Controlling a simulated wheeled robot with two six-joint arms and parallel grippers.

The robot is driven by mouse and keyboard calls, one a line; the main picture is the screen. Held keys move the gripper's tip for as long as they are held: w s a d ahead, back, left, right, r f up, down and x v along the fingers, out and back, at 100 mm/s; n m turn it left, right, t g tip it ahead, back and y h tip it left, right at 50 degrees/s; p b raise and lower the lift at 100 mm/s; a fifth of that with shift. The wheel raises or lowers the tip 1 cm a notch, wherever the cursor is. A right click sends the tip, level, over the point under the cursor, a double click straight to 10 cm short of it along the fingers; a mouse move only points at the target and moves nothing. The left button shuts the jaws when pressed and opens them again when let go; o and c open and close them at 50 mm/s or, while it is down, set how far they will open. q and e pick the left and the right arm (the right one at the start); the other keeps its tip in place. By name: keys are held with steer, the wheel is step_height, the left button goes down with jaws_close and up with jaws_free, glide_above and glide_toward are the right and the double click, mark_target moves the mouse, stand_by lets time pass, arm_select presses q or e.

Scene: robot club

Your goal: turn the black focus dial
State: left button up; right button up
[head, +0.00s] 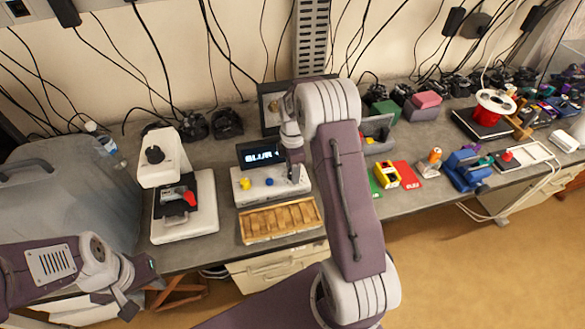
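A pale console (245,198) stands on the bench with a dark display (262,154) reading "BLUR". It has a yellow knob (245,184) and a blue knob (269,182). My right gripper (294,176) points down at the console's right end. No black dial shows clearly there; the gripper covers that spot, and contact cannot be told. Its finger gap is too small to judge. My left gripper (143,289) is open and empty, low at left in front of the bench.
A wooden slatted tray (282,221) lies in front of the console. A red-handled item (178,196) lies on the white stand's base. A grey bin (70,185) is at far left. Yellow (387,176) and blue (467,171) items crowd the right, with cables behind.

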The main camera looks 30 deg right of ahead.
jaws_close()
steer(key=shift+m, duration=0.3)
